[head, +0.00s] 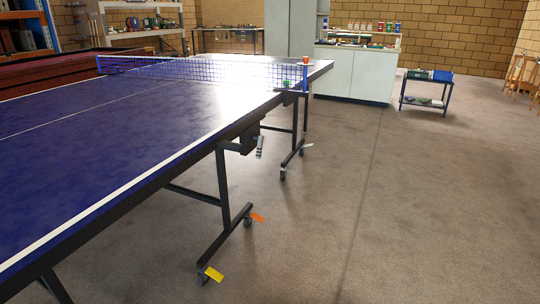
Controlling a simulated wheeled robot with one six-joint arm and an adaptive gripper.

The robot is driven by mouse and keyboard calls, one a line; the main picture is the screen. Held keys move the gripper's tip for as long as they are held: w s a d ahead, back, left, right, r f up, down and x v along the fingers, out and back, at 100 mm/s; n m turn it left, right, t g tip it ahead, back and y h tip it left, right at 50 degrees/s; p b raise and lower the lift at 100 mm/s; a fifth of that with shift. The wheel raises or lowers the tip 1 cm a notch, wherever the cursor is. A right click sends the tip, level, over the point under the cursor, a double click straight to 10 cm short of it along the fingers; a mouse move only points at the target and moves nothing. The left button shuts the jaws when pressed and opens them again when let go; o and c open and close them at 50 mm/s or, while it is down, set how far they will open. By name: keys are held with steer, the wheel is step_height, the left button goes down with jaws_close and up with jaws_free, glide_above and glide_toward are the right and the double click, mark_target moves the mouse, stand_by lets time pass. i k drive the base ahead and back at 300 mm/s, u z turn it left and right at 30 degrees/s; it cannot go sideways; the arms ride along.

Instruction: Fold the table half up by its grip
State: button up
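A blue table-tennis table (120,130) with white lines fills the left of the head view. Both visible halves look flat and level. A blue net (200,69) crosses between the near half and the far half (318,68). Under the near half's right edge is a dark box-like fitting (247,140), with a grey handle-like piece (260,147) hanging at its right. I cannot tell if this is the grip. My gripper is not in view.
Wheeled black legs (224,215) stand under the table, with yellow (214,273) and orange (257,217) tags at the near casters. The floor (420,200) to the right is clear. A white cabinet (353,74) and a blue trolley (427,90) stand at the back.

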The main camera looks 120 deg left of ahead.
mark_target(76, 158)
steer(key=i, duration=0.4)
steer(key=u, duration=4.2)
steer(key=i, duration=1.65)
